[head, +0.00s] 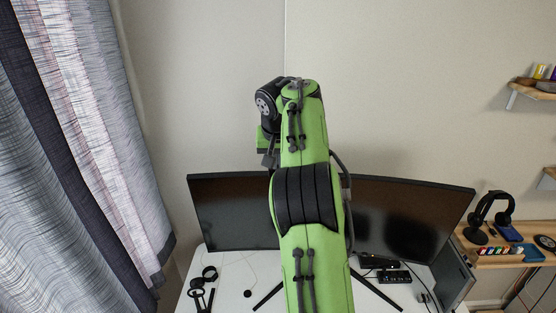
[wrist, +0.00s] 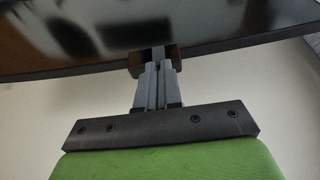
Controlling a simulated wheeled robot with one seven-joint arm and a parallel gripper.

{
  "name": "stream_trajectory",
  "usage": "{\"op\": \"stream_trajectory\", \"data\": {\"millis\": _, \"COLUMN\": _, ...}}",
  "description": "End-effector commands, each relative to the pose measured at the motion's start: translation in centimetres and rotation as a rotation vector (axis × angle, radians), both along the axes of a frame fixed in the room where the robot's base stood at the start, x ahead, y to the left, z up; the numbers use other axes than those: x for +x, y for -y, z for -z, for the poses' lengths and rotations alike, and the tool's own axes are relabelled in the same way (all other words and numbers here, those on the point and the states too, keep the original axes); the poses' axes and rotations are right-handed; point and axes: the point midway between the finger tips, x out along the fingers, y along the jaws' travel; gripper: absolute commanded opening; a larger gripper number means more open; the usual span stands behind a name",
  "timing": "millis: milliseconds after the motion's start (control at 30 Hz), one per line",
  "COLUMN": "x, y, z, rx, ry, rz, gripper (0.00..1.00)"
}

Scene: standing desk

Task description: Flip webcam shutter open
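A small dark brown block (wrist: 136,70), which looks like the webcam, sits at the edge of the wide black monitor (wrist: 60,55) in the wrist view. My gripper (wrist: 159,65) points at it, with two grey fingers close together and their tips overlapping the block in the picture. I cannot tell whether they touch it. The shutter cannot be made out. In the head view my gripper (head: 269,160) is a small dark shape just above the monitor's top edge (head: 225,176), partly behind my green arm, and the webcam is hidden there.
The white desk (head: 235,290) carries a black headset-like item (head: 205,285) at left and a small dark keypad (head: 394,276) at right. A wooden shelf (head: 510,255) with a headphone stand (head: 490,215) is at right. A curtain (head: 90,150) hangs at left. The wall above the monitor is clear.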

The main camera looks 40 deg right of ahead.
Motion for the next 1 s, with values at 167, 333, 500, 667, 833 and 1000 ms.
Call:
{"op": "stream_trajectory", "data": {"millis": 167, "x": 0.0, "y": 0.0, "z": 0.0, "rx": 0.0, "ry": 0.0, "rz": 0.0, "gripper": 0.0}}
{"op": "stream_trajectory", "data": {"millis": 333, "x": 0.0, "y": 0.0, "z": 0.0, "rx": 0.0, "ry": 0.0, "rz": 0.0, "gripper": 0.0}}
{"op": "stream_trajectory", "data": {"millis": 500, "x": 0.0, "y": 0.0, "z": 0.0, "rx": 0.0, "ry": 0.0, "rz": 0.0, "gripper": 0.0}}
{"op": "stream_trajectory", "data": {"millis": 667, "x": -0.9, "y": 1.2, "z": 0.0, "rx": 0.002, "ry": -0.001, "rz": 0.004, "gripper": 0.0}}
{"op": "stream_trajectory", "data": {"millis": 833, "x": -1.2, "y": 1.6, "z": 0.0, "rx": 0.0, "ry": -0.001, "rz": -0.001, "gripper": 0.0}}
{"op": "stream_trajectory", "data": {"millis": 1000, "x": -1.2, "y": 1.6, "z": 0.0, "rx": 0.0, "ry": -0.001, "rz": 0.0, "gripper": 0.08}}
